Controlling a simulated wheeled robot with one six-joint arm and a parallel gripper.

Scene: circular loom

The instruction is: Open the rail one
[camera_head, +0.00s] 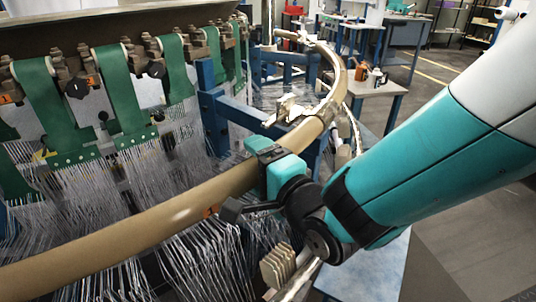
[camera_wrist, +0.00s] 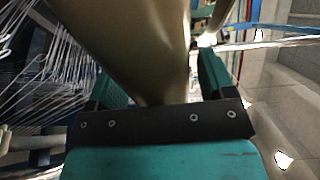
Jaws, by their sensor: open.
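The rail (camera_head: 130,225) is a thick tan tube that runs from the lower left and curves up and back at the right. A small orange mark (camera_head: 211,211) sits on it. My gripper (camera_head: 266,158) is at the rail's middle stretch, with its teal and black fingers at the tube. In the wrist view the rail (camera_wrist: 150,40) fills the space between the two teal fingers of my gripper (camera_wrist: 160,82). The fingers are open, one on each side of the tube. I cannot tell whether they touch it. My wrist hides part of the rail's near side.
Many fine white threads (camera_head: 170,180) hang behind and below the rail. Green straps (camera_head: 125,100) hang from the loom at the left. A blue frame (camera_head: 215,120) stands behind. A metal fitting (camera_head: 290,108) sits by the rail's curve. Grey floor (camera_head: 470,225) is open at the right.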

